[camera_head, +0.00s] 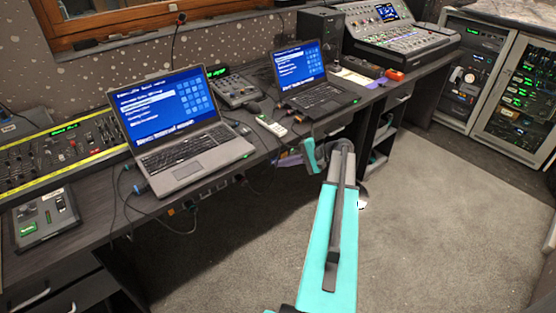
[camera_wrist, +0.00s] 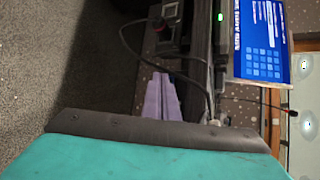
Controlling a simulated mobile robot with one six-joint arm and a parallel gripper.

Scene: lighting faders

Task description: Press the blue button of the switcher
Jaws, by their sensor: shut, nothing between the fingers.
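I cannot tell for sure which device is the switcher, and I cannot make out a blue button. A small grey panel (camera_head: 60,203) with a lit green key lies at the desk's left front. Another small control unit (camera_head: 238,92) with knobs or keys sits between the two laptops. My teal arm rises in the middle of the head view, before the desk's front edge, and its bent end is partly hidden. The wrist view shows a teal part with a dark edge across the bottom.
Two open laptops (camera_head: 182,172) (camera_head: 320,101) with blue screens stand on the dark desk (camera_head: 95,205). A yellow-edged mixer (camera_head: 62,151) is at left, a large console (camera_head: 400,42) at the far right. Cables hang at the desk's front. Grey carpet (camera_head: 430,210) is clear.

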